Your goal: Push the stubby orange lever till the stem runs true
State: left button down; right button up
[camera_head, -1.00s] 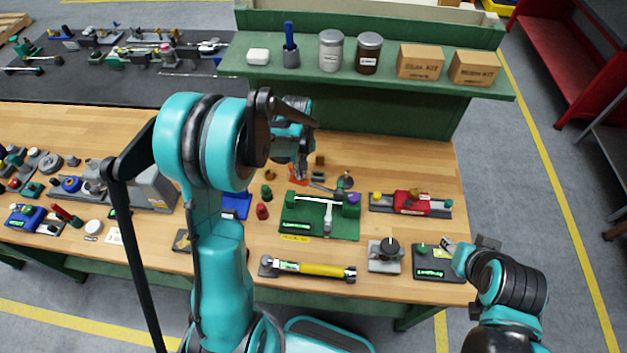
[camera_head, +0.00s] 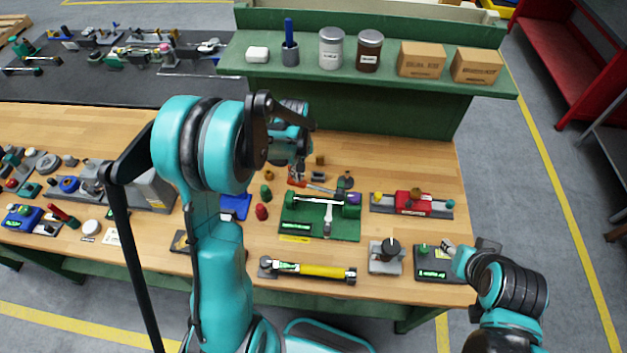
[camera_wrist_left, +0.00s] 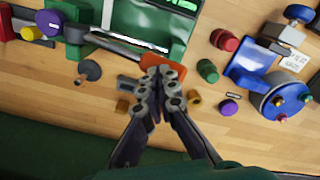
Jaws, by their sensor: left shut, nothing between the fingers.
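The stubby orange lever (camera_wrist_left: 163,61) shows at the edge of the green fixture (camera_wrist_left: 150,20) in the left wrist view. In the head view the orange lever (camera_head: 296,182) is small and partly hidden below my left gripper (camera_head: 299,174). The left gripper (camera_wrist_left: 160,72) is shut and empty, with its fingertips right at the lever; I cannot tell whether they touch. A pale rod, apparently the stem (camera_head: 318,200), lies across the green fixture (camera_head: 345,230). My right gripper (camera_head: 449,246) is at the bench's right side, too small to read.
A purple knob (camera_wrist_left: 50,20) and dark round knob (camera_wrist_left: 90,69) are near the fixture. Red (camera_head: 261,212) and green (camera_head: 266,191) pegs stand left of it. A red device (camera_head: 412,202) is to the right, a yellow-handled bar (camera_head: 318,271) in front. A shelf (camera_head: 370,72) rises behind.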

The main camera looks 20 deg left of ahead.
pick_arm(q)
jog(key=shift+f, duration=0.25)
jog(key=shift+s+a+f+b, duration=0.1)
jog(key=shift+a+f+b, duration=0.15)
jog(key=shift+f+b, duration=0.45)
dwell(0.5)
